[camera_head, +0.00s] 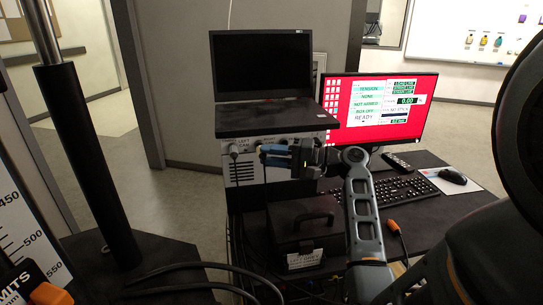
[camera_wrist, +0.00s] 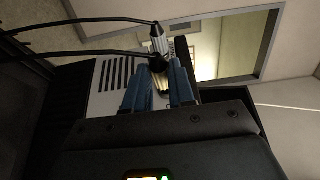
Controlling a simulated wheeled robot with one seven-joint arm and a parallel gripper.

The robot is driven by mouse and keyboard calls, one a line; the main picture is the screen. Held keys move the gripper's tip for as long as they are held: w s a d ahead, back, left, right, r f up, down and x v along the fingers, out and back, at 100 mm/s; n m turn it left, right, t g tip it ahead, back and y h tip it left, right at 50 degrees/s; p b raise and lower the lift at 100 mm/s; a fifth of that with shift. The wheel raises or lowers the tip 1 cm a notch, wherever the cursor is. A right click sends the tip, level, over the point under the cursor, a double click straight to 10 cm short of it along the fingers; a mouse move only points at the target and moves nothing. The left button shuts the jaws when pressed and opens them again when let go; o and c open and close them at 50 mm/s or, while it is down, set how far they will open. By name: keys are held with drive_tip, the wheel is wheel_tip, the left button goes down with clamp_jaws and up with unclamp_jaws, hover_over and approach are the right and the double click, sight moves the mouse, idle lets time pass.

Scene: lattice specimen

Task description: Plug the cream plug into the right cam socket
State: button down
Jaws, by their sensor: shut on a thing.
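My gripper (camera_head: 264,154) reaches left across the front of the grey unit (camera_head: 242,174) under the black monitor. Its blue fingers are close to the panel in the head view. In the wrist view my gripper (camera_wrist: 160,78) is shut on a cream plug (camera_wrist: 162,86), which has a dark end and a black cable running left. The label "LEFT CAM" shows on the panel in the head view, with a round fitting (camera_head: 233,151) below it. The right cam socket is hidden behind my fingers. I cannot tell whether the plug touches the panel.
A silver connector (camera_wrist: 156,38) with its own black cable sits just beyond the held plug. A black case (camera_head: 303,225) stands below my gripper. A red-screened monitor (camera_head: 378,108), a keyboard (camera_head: 395,191) and a mouse (camera_head: 452,175) are on the desk to the right.

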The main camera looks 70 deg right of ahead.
drive_tip(key=shift+w+d, duration=0.45)
drive_tip(key=shift+d, duration=0.35)
idle(1.5)
drive_tip(key=c, duration=0.9)
unclamp_jaws()
drive_tip(key=shift+o, duration=0.5)
drive_tip(key=o, duration=0.4)
drive_tip(key=s, duration=0.5)
drive_tip(key=shift+d, duration=0.25)
